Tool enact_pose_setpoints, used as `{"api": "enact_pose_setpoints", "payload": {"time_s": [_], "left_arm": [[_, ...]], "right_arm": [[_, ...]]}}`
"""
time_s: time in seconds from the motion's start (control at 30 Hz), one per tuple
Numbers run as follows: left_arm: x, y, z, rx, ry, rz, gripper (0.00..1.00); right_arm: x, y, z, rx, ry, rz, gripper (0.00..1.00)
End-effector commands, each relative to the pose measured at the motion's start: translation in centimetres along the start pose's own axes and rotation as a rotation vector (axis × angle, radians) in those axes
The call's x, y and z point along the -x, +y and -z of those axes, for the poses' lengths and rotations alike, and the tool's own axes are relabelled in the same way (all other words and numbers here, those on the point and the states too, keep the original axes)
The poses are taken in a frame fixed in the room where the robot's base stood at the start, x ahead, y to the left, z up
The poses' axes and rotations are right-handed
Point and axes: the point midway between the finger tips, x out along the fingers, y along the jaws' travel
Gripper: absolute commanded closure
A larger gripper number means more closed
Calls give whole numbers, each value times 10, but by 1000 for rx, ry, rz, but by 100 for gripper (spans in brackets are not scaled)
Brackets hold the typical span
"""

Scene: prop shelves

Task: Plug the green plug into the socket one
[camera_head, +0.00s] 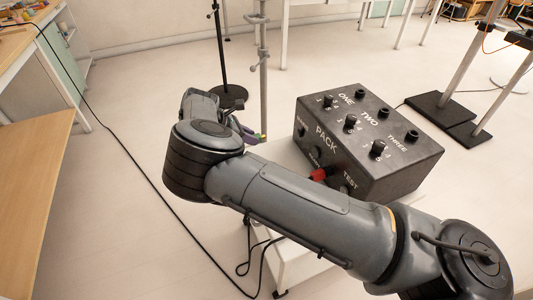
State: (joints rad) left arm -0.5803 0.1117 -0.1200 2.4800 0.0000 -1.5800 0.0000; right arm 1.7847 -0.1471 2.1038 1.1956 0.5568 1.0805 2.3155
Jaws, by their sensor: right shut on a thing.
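A dark box (400,178) marked PACK stands on a white table, with ONE, TWO and THREE lettered on its top. Socket one (362,92) looks like the round dark fitting beside the word ONE. My right arm crosses the view from the lower right. My right gripper (246,133) is left of the box, apart from it, and partly hidden behind my wrist. It is shut on a small greenish thing (256,138), apparently the green plug, mostly hidden by the fingers. My left gripper is not in view.
Knobs (350,121) stand up from the box top. A thin metal pole (264,70) rises behind my gripper. A black cable (135,160) runs along the floor. The white table (300,268) is partly hidden by my arm.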

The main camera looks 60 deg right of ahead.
Motion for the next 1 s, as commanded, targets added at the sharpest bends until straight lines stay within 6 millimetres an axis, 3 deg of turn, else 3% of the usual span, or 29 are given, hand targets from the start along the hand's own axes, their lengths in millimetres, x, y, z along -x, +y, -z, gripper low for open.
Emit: {"api": "enact_pose_setpoints", "payload": {"time_s": [0.57, 1.0], "left_arm": [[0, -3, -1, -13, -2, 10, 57], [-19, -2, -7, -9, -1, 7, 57]], "right_arm": [[2, 0, 0, -1, -1, 0, 100], [-51, 0, 3, -1, -1, 2, 100]]}}
